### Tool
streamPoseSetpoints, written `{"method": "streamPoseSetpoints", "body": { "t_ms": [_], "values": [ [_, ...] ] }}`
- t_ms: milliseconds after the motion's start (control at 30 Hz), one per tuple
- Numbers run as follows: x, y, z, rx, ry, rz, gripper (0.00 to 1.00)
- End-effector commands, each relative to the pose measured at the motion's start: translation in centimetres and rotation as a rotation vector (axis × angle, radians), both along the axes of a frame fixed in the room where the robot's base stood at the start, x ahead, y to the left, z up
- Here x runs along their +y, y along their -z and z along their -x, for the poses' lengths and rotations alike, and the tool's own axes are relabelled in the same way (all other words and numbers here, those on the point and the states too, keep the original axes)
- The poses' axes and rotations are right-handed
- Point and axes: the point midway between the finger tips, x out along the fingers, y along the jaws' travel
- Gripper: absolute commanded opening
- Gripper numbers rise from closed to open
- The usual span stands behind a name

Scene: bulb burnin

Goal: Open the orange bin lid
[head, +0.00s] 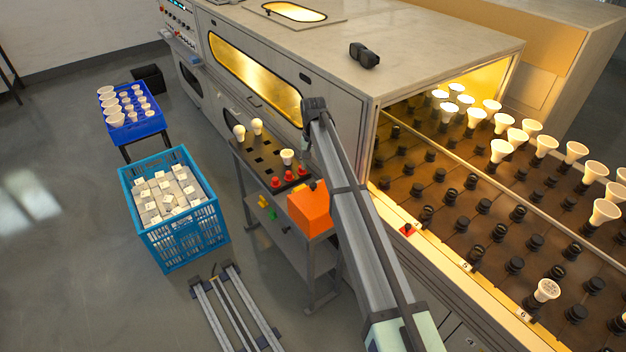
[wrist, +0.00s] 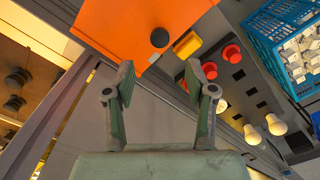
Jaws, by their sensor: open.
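The orange bin (head: 312,209) stands at the right end of the small bench, partly hidden behind my arm in the head view. Its top looks closed. In the wrist view, the orange bin's flat surface (wrist: 120,22) fills the upper middle, with a round dark knob (wrist: 159,38) near its right side. My gripper (wrist: 160,65) is open and empty, its two fingers apart below the knob in the picture. The fingers do not appear to touch the bin. In the head view the fingers cannot be made out clearly.
The bench holds a black socket panel (head: 262,160) with a few bulbs and red parts. A yellow part (wrist: 187,46) is beside the bin. A blue crate (head: 185,248) and blue tray (head: 135,130) stand left. The oven's bulb rack (head: 470,215) is right.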

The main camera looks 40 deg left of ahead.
Motion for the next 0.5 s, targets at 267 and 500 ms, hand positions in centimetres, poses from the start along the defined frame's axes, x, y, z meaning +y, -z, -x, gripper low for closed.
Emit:
{"method": "streamPoseSetpoints", "body": {
  "t_ms": [267,500],
  "values": [
    [0.0,5.2,0.0,0.001,0.0,0.002,0.55],
    [0.0,8.0,0.0,0.001,0.0,0.0,0.55]
  ]
}}
